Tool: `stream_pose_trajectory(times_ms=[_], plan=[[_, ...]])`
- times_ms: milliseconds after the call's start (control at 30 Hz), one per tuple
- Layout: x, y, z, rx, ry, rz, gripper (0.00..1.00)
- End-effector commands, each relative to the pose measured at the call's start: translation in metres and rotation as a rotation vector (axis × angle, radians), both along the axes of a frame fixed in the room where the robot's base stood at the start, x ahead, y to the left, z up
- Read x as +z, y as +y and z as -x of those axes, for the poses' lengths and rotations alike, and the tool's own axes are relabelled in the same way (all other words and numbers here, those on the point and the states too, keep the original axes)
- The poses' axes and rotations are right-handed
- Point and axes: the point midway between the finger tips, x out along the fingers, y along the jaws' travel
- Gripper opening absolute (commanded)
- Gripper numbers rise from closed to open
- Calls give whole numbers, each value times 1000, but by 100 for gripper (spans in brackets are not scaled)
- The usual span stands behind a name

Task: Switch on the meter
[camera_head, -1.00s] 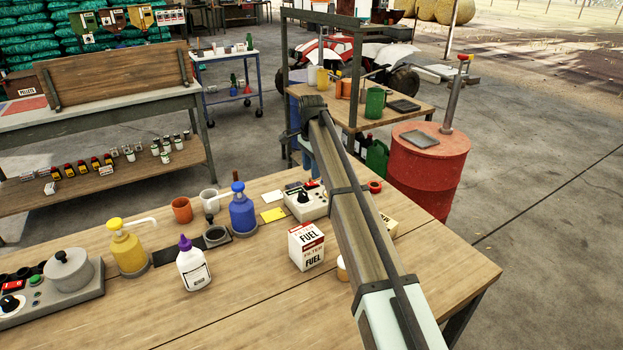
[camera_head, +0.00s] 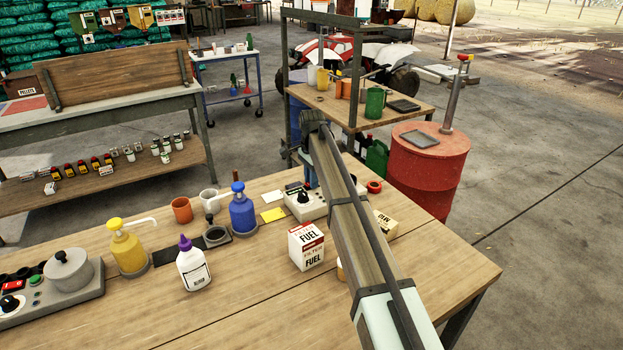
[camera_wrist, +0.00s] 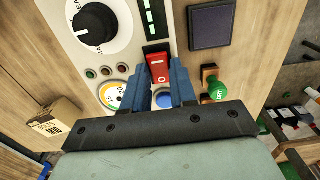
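The meter (camera_head: 320,210) is a pale box at the bench's back right edge, partly hidden by my arm. My gripper (camera_wrist: 162,72) has two blue fingers slightly apart, with nothing seen held. The red switch shows between and just beyond the fingertips; I cannot tell if they touch it.
A fuel filter box (camera_head: 306,246) stands in front of the meter, and a small carton (camera_head: 384,224) lies to its right. A blue pump bottle (camera_head: 242,210) is to the left.

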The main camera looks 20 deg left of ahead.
Motion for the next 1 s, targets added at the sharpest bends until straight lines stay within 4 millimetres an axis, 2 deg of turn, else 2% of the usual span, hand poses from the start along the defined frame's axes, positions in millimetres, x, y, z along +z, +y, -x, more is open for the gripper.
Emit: stream_pose_trajectory(times_ms=[33, 267, 1000], plan=[[0, 0, 0, 0, 0, 0, 21], [0, 0, 0, 0, 0, 0, 0], [0, 3, 3, 0, -95, 95, 0]])
